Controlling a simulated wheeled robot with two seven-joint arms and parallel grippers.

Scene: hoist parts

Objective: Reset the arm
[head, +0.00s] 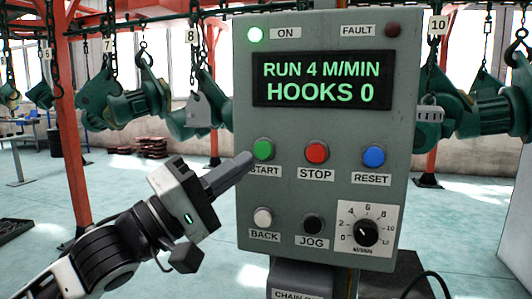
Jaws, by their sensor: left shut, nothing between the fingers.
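My left gripper (245,161) comes in from the lower left. Its fingers are shut with nothing between them, and the tips are right at the green START button (263,150); whether they touch it I cannot tell. My right gripper is not in view.
The panel also bears red STOP (317,153), blue RESET (374,156), white BACK (263,217) and black JOG (313,223) buttons and a speed knob (366,233). Behind, green hoist parts (140,103) hang from numbered hooks. A red post (67,130) stands at left.

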